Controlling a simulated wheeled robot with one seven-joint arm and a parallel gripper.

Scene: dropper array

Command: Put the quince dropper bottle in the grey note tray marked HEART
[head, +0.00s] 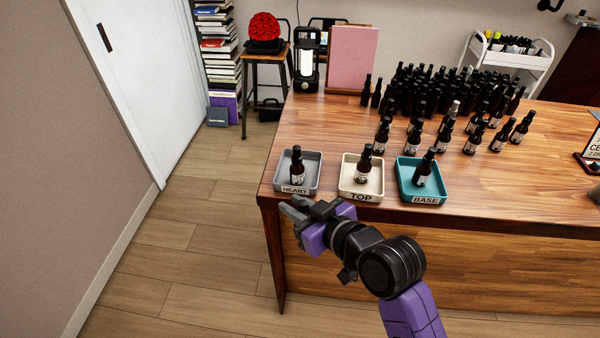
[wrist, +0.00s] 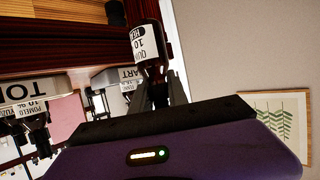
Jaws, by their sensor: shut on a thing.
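My gripper (head: 288,208) is at the table's front left edge, just in front of the grey HEART tray (head: 283,187). In the wrist view, which is upside down, my gripper (wrist: 165,92) is shut on the neck of a dark brown bottle (wrist: 153,66). Its white label is partly readable and starts like "QUI", so it appears to be the quince dropper bottle. It hangs upright, outside the tray. I cannot make it out in the head view. Another dark bottle (head: 297,169) stands inside the HEART tray, which also shows in the wrist view (wrist: 131,72).
A cream TOP tray (head: 361,196) and a teal BASE tray (head: 426,199) stand to the right, each with one bottle. Several bottles crowd the table behind. A pink board (head: 353,58) and a lantern (head: 307,62) stand at the back left.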

